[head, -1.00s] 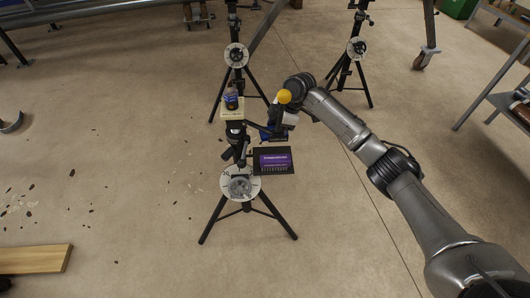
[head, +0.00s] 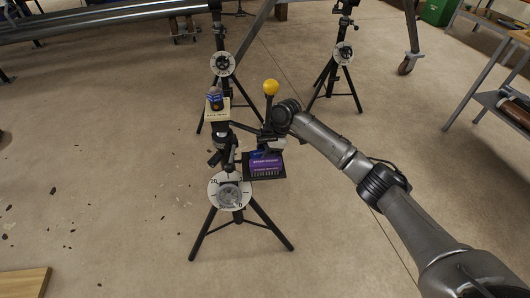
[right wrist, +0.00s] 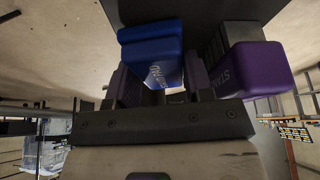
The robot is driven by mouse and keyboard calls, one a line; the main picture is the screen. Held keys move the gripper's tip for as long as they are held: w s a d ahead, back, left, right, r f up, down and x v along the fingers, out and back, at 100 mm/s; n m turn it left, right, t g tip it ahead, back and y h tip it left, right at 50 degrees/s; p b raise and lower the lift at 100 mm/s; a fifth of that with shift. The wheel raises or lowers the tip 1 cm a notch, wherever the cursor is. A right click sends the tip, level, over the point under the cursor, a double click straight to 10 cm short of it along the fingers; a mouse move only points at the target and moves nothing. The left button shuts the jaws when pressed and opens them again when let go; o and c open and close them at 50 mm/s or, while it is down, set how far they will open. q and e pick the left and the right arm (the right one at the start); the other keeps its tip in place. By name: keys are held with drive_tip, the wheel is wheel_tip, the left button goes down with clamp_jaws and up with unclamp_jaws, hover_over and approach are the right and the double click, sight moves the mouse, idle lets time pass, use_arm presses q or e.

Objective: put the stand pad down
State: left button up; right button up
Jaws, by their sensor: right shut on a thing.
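My right gripper (head: 264,148) is shut on a blue stand pad (head: 258,154), low at the black tray of the nearest stand. In the right wrist view the blue pad (right wrist: 152,52) sits between both fingers, with partly readable white lettering. The dark tray (right wrist: 190,8) fills the top of that view. A purple block (right wrist: 255,72) with lettering starting "STAN" is beside the right finger, apart from the blue pad. In the head view purple shows on the tray (head: 250,178) below the gripper. I cannot tell whether the blue pad touches the tray. My left gripper is out of view.
The near tripod stand (head: 229,191) has a white dial and carries a pale plate (head: 217,116) with a small dark-blue item (head: 215,98). Two more tripods stand behind. A wood board (head: 25,282) lies front left.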

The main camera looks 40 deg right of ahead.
drive_tip(key=o, duration=0.6)
drive_tip(key=shift+f, duration=0.1)
drive_tip(key=shift+d+r, duration=0.15)
drive_tip(key=shift+r, duration=0.3)
drive_tip(key=p+v, duration=0.6)
drive_tip(key=v, duration=0.5)
drive_tip(key=shift+r, duration=0.2)
drive_tip(key=shift+d, duration=0.1)
